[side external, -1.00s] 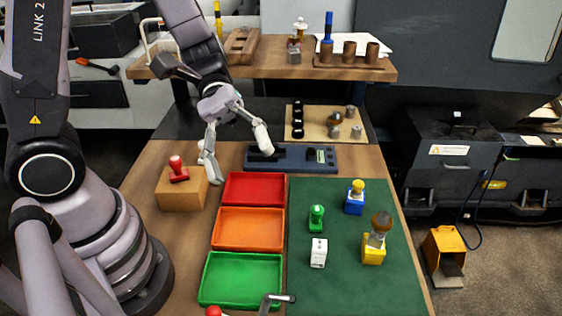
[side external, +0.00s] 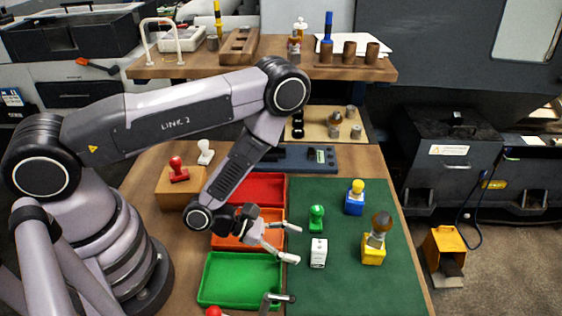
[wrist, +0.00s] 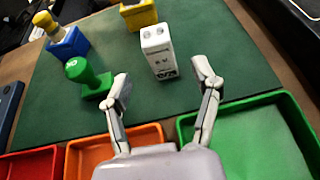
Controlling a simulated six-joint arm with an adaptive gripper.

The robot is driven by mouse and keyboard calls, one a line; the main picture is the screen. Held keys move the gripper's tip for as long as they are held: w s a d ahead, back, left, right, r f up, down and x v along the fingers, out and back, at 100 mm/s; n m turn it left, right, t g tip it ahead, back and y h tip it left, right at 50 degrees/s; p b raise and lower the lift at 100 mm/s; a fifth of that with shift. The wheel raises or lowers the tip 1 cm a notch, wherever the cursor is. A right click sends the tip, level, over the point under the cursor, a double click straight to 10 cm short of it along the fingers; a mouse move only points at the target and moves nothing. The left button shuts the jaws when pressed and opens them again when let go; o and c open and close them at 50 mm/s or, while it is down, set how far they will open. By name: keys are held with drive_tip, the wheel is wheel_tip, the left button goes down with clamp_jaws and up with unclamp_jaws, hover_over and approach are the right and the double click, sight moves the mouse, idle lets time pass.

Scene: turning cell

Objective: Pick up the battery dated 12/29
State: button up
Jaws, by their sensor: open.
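A white block-shaped battery (side external: 318,253) stands upright on the green mat (side external: 340,295). In the wrist view the battery (wrist: 158,50) shows two dark terminals on top and dark printing low on its side, too blurred to read surely. My gripper (side external: 292,244) is open and empty, just left of the battery, above the edge of the orange tray. In the wrist view the two fingertips (wrist: 163,75) are apart, with the battery beyond and between them, not touching.
A green stamp (side external: 316,217) stands close behind the battery. A yellow block with a brown knob (side external: 373,250) and a blue block with a yellow top (side external: 355,203) stand right. Red (side external: 270,180), orange (side external: 222,243) and green trays (side external: 205,290) lie left.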

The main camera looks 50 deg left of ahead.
sight(319, 252)
drive_tip(key=x, duration=0.6)
drive_tip(key=shift+d, duration=0.1)
clamp_jaws()
